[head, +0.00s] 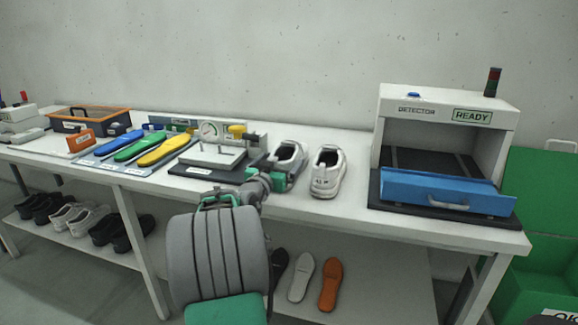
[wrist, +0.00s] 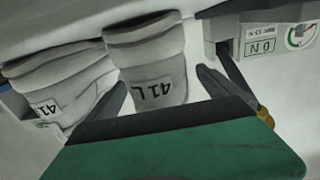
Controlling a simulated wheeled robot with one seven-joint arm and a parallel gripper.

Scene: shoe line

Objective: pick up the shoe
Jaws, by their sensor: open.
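The left shoe (head: 289,166), greyish, is beside the press gauge stand and partly hidden by my arm. The other, white shoe (head: 327,172), is to its right. My gripper (wrist: 162,82) is open and empty. In the head view my gripper (head: 270,178) is at the left shoe's near side; contact cannot be told.
The press with gauge (head: 212,155) stands left of the shoes. A detector box (head: 445,145) with a blue front flap (head: 440,190) stands at right. The shelf below holds insoles (head: 302,278) and dark shoes. A green bin (head: 545,210) is far right.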

